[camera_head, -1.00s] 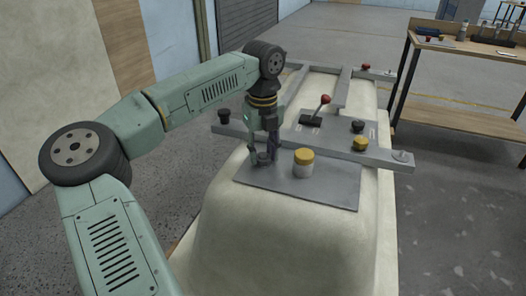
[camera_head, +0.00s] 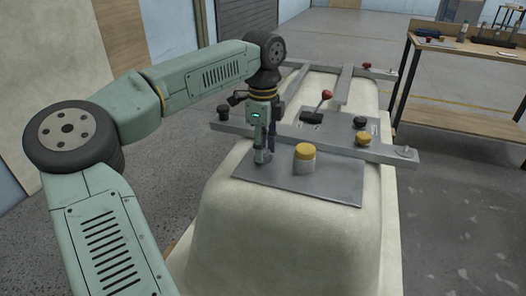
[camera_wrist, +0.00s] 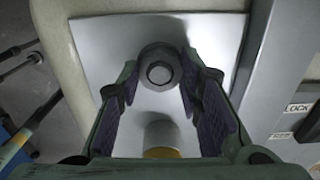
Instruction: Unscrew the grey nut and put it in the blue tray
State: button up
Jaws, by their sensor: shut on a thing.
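The grey nut (camera_wrist: 158,70) shows in the wrist view as a dark grey ring around a round stud end, above a bright metal plate (camera_wrist: 90,45). My gripper (camera_wrist: 158,75) points down with one finger on each side of the nut and is shut on it. In the head view my gripper (camera_head: 264,158) is low over the left part of the plate (camera_head: 325,187), and its fingers largely hide the nut.
A yellow-topped cylinder (camera_head: 305,160) stands on the plate just right of my gripper. A wooden workbench (camera_head: 455,75) with tools stands at the right.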

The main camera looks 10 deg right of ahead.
jog(key=n+b, duration=0.1)
jog(key=n, duration=0.3)
jog(key=shift+n, duration=0.3)
jog(key=o, duration=1.2)
jog(key=shift+c, duration=0.7)
